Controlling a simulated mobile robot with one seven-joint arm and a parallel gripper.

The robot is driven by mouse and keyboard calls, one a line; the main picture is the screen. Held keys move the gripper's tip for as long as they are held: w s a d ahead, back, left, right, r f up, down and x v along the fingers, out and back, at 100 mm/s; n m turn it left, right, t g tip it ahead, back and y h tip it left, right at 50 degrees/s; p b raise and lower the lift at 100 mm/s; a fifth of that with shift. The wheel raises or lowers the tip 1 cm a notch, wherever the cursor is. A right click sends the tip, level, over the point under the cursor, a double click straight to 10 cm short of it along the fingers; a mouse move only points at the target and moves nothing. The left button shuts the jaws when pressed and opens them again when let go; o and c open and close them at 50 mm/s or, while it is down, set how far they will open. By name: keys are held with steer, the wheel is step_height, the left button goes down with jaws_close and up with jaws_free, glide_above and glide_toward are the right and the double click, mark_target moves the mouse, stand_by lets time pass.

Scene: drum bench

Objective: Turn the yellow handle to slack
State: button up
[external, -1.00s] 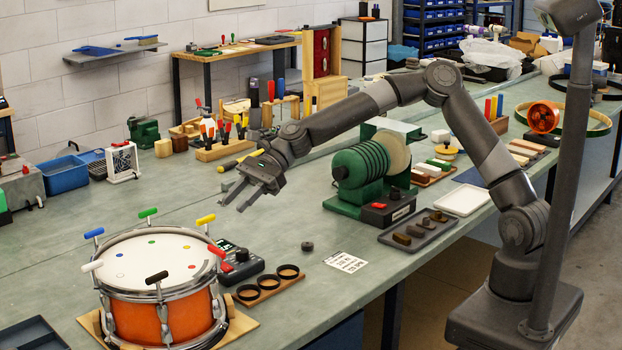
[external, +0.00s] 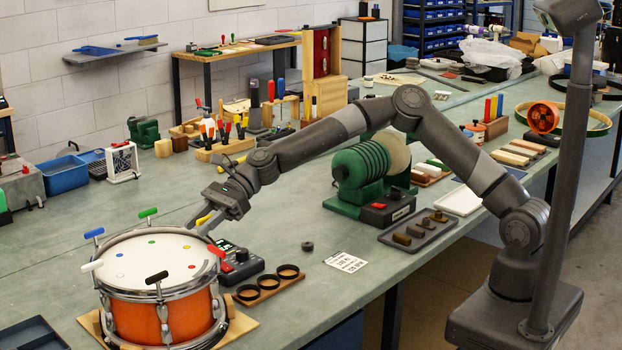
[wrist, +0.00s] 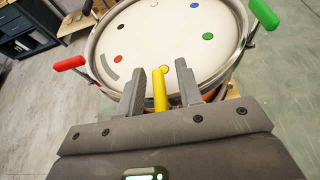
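The orange drum (external: 160,318) with a white head stands on a wooden board at the front left. Coloured T-handles ring its rim. The yellow handle (external: 206,217) shows partly behind my gripper (external: 205,222) at the rim's back right. In the wrist view the yellow handle (wrist: 160,90) points up the picture between the two fingers of my gripper (wrist: 157,82), with a gap on either side. My gripper is open, and the fingers reach over the near rim of the drum. A yellow dot (wrist: 165,71) lies on the head just beyond the handle tip.
The red handle (wrist: 69,63) and green handle (wrist: 207,122) flank the yellow one. A meter with a display (external: 236,264) and a wooden strip with black rings (external: 270,284) stand right of the drum. A green machine (external: 362,175) stands farther back.

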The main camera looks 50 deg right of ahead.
steer(key=shift+a+f, duration=0.1)
steer(key=shift+a, duration=0.15)
steer(key=shift+c, duration=0.4)
jaws_close()
